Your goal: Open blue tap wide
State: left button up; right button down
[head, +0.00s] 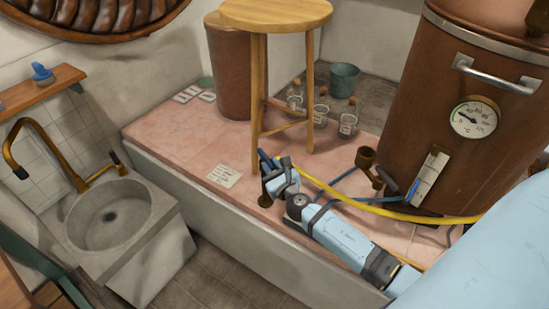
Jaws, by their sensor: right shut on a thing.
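My right gripper (273,168) is at the middle of the view, above the pink tiled platform, at the end of my light blue arm. It is shut on a dark blue lever, which I take to be the handle of the blue tap (265,158). A brass-coloured part (265,198) shows just below the gripper. The gripper hides most of the tap, so how far it is turned cannot be told. My left gripper is not in view.
A wooden stool (275,14) stands behind the gripper. A copper boiler (440,130) with a dial stands right. A yellow hose (400,216) curves beside my arm. Glass bottles (347,124) stand behind. A stone sink (80,245) is left; the platform's left part is mostly clear.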

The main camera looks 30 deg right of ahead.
jog(key=a+m+g+h, duration=0.1)
jog(key=m+h, duration=0.1)
jog(key=h, duration=0.1)
jog(key=w+a+m+g+h+p, duration=0.1)
jog(key=m+g+h, duration=0.1)
jog(key=m+h, duration=0.1)
jog(key=a+m+g+h, duration=0.1)
jog(key=m+g+h, duration=0.1)
jog(key=h, duration=0.2)
jog(key=shift+w+h, duration=0.15)
jog(key=shift+h, duration=0.25)
jog(key=shift+m, duration=0.4)
jog(key=c, duration=1)
grip_release()
jog(key=shift+c, duration=0.2)
